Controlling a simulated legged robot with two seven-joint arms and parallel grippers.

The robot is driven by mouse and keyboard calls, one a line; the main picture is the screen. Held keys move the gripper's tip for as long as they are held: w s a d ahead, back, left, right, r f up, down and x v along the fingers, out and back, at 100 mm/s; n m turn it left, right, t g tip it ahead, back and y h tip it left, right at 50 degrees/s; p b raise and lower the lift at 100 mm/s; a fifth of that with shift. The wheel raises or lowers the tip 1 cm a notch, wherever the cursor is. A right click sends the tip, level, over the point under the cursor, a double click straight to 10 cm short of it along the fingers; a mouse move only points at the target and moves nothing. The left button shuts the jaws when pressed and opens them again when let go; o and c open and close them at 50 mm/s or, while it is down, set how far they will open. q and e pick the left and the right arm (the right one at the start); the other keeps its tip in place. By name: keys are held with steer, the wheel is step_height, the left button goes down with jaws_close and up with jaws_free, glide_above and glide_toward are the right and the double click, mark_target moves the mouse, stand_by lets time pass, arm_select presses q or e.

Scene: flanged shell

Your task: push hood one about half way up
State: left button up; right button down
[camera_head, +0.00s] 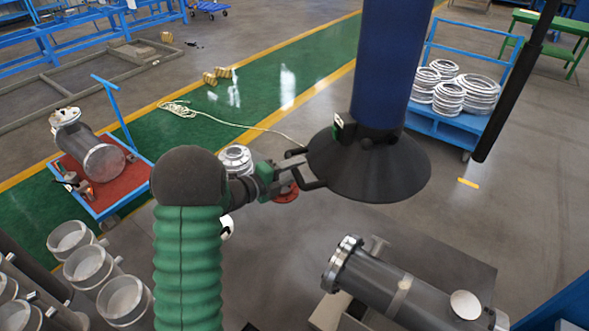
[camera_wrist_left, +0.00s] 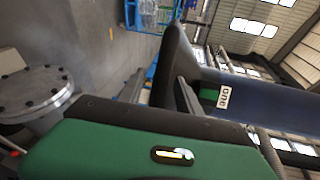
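Hood one is a wide black cone (camera_head: 372,172) hanging at the end of a thick blue duct (camera_head: 383,60). In the left wrist view, the dark hood (camera_wrist_left: 173,62) shows close up, and a label reading "one" (camera_wrist_left: 224,97) sits by a green patch. My left gripper (camera_head: 307,169) is at the left edge of the hood, its two fingers spread apart. In the left wrist view, the fingers (camera_wrist_left: 160,92) stand apart with the hood's dark edge between them. I cannot tell whether they touch it. My right gripper is not in view.
A flanged grey pipe (camera_head: 405,290) lies below the hood. A blue cart (camera_head: 440,124) with stacked metal rings stands behind it to the right. A red-topped trolley (camera_head: 135,172) is at left, above several grey cylinders (camera_head: 88,265). A black pole (camera_head: 515,85) stands right of the hood.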

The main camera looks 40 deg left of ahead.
arm_select(q)
jaws_close()
steer(key=shift+a, duration=0.1)
stand_by(1.1)
